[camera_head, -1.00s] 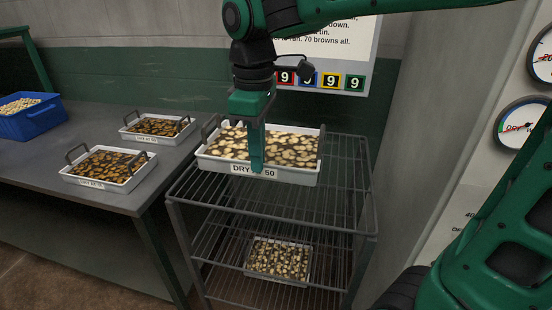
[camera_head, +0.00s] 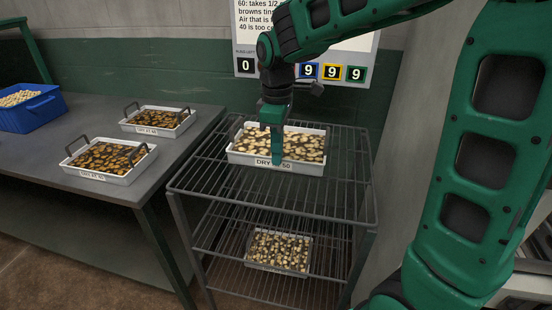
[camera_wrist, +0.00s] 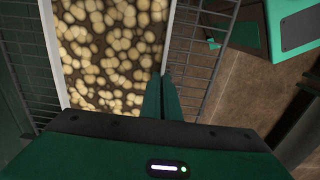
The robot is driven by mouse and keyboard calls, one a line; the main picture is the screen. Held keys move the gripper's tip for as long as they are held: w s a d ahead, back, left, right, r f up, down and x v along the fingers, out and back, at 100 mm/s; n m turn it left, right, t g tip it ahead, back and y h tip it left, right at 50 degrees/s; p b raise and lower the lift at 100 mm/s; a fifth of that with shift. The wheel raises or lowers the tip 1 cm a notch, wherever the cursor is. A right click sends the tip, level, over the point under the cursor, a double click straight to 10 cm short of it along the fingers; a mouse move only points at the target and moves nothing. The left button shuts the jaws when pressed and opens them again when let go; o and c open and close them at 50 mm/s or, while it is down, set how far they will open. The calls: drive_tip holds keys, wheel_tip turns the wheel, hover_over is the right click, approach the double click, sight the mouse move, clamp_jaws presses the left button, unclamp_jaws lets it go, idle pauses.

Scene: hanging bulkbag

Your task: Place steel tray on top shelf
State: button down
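The steel tray (camera_head: 246,159) is a shallow white-sided tray of pale slices with a "DRY … 50" label on its front wall. It is level over the back part of the wire rack's top shelf (camera_head: 335,196). I cannot tell whether its base touches the wires. My gripper (camera_head: 277,158) comes down from above with its fingers close together at the middle of the front wall, shut on that wall. The wrist view shows the fingers (camera_wrist: 164,95) at the tray's rim (camera_wrist: 169,40), with slices inside. The finger tips hide part of the label.
A second tray (camera_head: 247,262) of slices stands on a lower shelf. The table at left holds two handled trays of browned slices (camera_head: 127,172) (camera_head: 140,127) and a blue crate (camera_head: 38,112). A wall is close on the rack's right. The top shelf's front is bare.

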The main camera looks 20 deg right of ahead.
drive_tip(key=shift+f, duration=0.95)
drive_tip(key=c, duration=2)
unclamp_jaws()
drive_tip(key=shift+s+f, duration=0.1)
wheel_tip(320, 180, up, 12)
drive_tip(key=shift+r, duration=0.1)
